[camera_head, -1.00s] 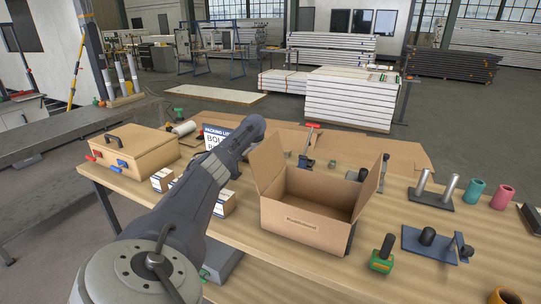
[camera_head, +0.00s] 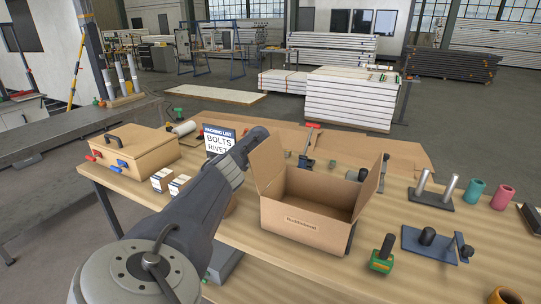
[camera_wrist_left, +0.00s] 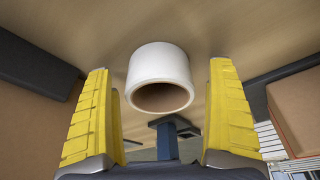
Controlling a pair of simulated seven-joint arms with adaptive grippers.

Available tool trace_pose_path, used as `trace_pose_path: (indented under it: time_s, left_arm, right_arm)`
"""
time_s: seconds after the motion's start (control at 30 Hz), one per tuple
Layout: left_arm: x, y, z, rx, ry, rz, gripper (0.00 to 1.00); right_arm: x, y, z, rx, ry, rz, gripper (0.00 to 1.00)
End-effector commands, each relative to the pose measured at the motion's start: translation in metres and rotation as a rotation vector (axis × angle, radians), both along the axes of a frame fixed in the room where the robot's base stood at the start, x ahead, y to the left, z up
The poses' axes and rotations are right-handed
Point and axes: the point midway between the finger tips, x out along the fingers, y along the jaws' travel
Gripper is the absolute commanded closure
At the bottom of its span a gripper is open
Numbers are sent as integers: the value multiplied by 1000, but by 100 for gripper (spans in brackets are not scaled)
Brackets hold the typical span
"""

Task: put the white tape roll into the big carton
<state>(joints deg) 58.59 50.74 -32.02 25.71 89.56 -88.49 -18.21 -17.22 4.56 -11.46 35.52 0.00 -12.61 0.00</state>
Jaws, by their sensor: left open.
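The white tape roll (camera_wrist_left: 160,66) shows in the left wrist view, its open brown-lined end facing the camera. My left gripper (camera_wrist_left: 160,78) is open, with its yellow fingers on either side of the roll and visible gaps between. In the head view my left arm reaches over the table, but its gripper is hidden behind the arm and the carton. I cannot make out this roll there. The big carton (camera_head: 305,217) stands open on the table, flaps up, right of the arm. My right gripper is not in view.
A closed cardboard case (camera_head: 134,152) and small boxes (camera_head: 161,180) lie left of the arm. A packing list sign (camera_head: 217,139) stands behind. A green-based tool (camera_head: 382,256), a blue fixture (camera_head: 432,243) and a holder with metal pins (camera_head: 432,198) are right of the carton.

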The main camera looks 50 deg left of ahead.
Motion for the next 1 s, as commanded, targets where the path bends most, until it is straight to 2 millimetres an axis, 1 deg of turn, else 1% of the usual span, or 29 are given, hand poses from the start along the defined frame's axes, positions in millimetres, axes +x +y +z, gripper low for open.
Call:
trace_pose_path:
  time_s: [0.07, 0.5, 0.6, 0.67, 0.7, 1.0]
  left_arm:
    - [0, 0, 0, 0, 0, 0, 11]
    - [0, 0, 0, 0, 0, 0, 62]
    - [0, 0, 0, 0, 0, 0, 72]
    - [0, 0, 0, 0, 0, 0, 72]
    - [0, 0, 0, 0, 0, 0, 77]
    - [0, 0, 1, 0, -1, 0, 77]
  right_arm:
    - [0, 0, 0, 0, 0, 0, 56]
    - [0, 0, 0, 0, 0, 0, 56]
    - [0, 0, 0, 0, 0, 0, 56]
    - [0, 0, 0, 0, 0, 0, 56]
    - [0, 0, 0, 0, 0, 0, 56]
    - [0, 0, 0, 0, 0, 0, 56]
